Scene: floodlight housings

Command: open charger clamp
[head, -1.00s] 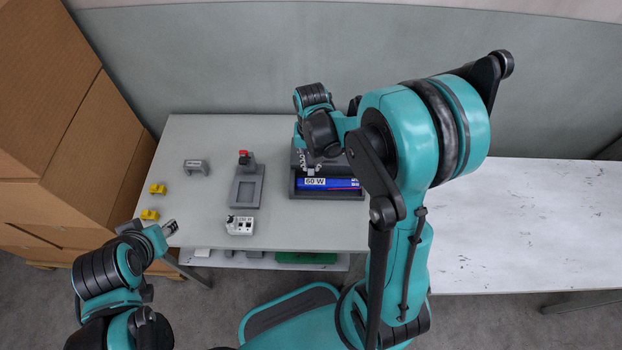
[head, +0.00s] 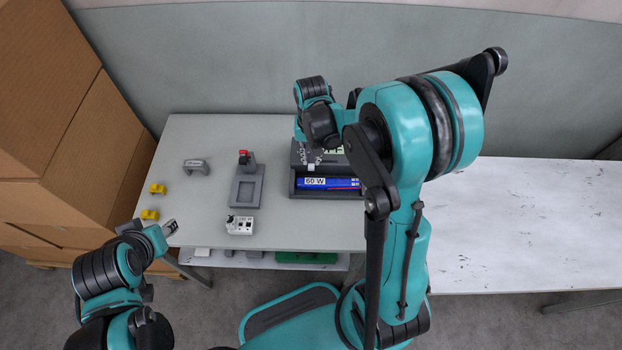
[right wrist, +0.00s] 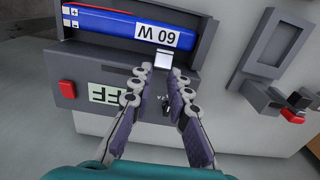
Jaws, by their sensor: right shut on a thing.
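The charger is a dark grey box (right wrist: 196,50) at the back of the grey table, also in the head view (head: 293,187). A blue battery (right wrist: 100,22) marked 60 W lies in its trough. The clamp, a small pale block (right wrist: 163,60), sits at the trough's edge beside the battery label. My right gripper (right wrist: 161,80) is shut on the clamp from above; the fingers hide part of it. In the head view my right gripper (head: 312,160) is over the charger. My left gripper (head: 170,228) is at the table's front left edge, away from the charger; its jaws are too small to judge.
The charger has a red button (right wrist: 67,89) and a partly hidden display (right wrist: 105,94). A grey fixture (head: 246,188) with a red-topped part stands left of it.

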